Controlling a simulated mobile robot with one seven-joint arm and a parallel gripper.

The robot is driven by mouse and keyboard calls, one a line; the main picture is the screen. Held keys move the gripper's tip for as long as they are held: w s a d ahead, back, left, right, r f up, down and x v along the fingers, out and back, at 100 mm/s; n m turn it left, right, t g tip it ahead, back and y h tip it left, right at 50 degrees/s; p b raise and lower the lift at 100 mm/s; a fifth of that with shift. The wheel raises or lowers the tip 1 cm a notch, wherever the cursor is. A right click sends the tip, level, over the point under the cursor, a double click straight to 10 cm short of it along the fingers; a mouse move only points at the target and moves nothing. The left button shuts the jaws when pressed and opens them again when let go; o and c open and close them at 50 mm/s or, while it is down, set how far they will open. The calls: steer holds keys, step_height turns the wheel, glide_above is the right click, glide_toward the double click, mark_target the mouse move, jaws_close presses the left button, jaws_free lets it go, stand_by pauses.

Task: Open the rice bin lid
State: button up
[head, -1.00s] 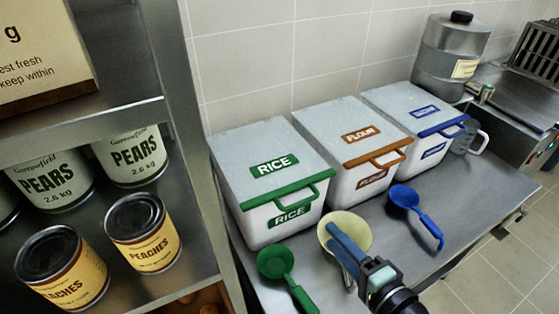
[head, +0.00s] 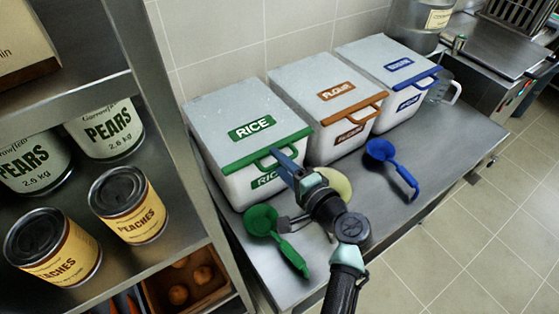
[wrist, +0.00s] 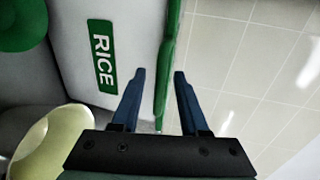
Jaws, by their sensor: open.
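The rice bin (head: 238,188) is a white box with a grey lid (head: 230,105), green front trim and a green handle; the lid is shut. In the wrist view, the bin's front (wrist: 80,35) with its RICE label (wrist: 104,62) appears turned sideways, and the green lid edge and handle (wrist: 167,50) run down the middle. My gripper (head: 284,157) is open at the front of the bin, by the handle. In the wrist view, the gripper (wrist: 159,74) has its two blue fingers on either side of the green edge. I cannot tell whether they touch it.
A green scoop (head: 262,222), a pale yellow bowl-shaped utensil (head: 336,182) and a blue scoop (head: 382,152) lie on the steel counter. The flour bin (head: 310,85) and a blue-trimmed bin (head: 375,60) stand to the right. A shelf with cans (head: 130,205) is at left.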

steer(key=shift+w+a, duration=0.1)
steer(key=shift+w, duration=0.05)
jaws_close()
stand_by(1.4)
